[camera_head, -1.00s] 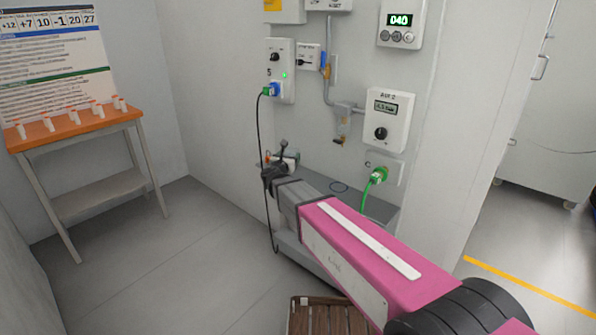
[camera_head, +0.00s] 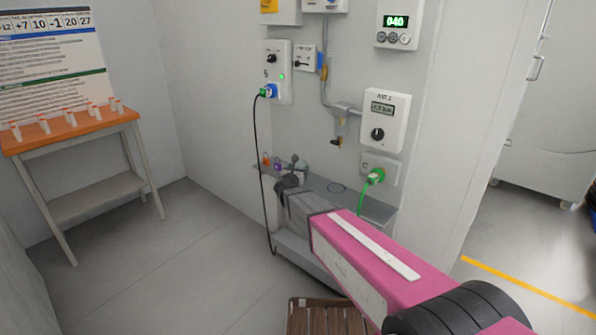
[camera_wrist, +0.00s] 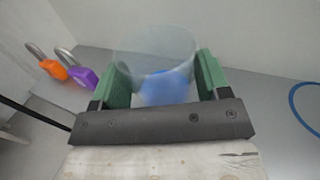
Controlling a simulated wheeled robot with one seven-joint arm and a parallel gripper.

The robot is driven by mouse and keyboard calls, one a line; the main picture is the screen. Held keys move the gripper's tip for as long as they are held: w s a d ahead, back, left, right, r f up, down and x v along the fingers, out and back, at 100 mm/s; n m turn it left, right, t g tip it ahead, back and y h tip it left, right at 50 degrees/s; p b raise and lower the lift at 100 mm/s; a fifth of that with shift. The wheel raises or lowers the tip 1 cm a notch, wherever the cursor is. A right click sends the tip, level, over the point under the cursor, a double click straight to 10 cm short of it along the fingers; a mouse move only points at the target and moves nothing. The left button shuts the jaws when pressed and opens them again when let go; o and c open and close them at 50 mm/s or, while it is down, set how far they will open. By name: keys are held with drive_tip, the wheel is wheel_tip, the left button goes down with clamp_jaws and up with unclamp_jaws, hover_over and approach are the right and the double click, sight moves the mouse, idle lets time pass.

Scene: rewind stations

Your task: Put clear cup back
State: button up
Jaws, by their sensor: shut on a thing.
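The clear cup (camera_wrist: 155,48) is between the two green finger pads of my gripper (camera_wrist: 160,82) in the wrist view, and the gripper is shut on it. A blue thing (camera_wrist: 168,88) shows through or just under the cup; I cannot tell which. In the head view my gripper (camera_head: 290,180) is over the grey shelf (camera_head: 376,212) on the wall, and the cup is too small there to make out clearly. Whether the cup touches the shelf cannot be told.
An orange padlock (camera_wrist: 52,69) and a purple padlock (camera_wrist: 82,77) lie left of the cup on the shelf. A blue ring (camera_wrist: 306,108) is at the right. A black cable (camera_head: 258,160) hangs beside the shelf. A green plug (camera_head: 375,177) is on the wall. A wooden crate (camera_head: 297,318) stands below.

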drive_tip(key=o, duration=1)
drive_tip(key=shift+f, duration=0.1)
drive_tip(key=shift+s, duration=0.4)
drive_tip(key=v, duration=1.1)
drive_tip(key=shift+s+a, duration=0.15)
drive_tip(key=shift+a, duration=0.05)
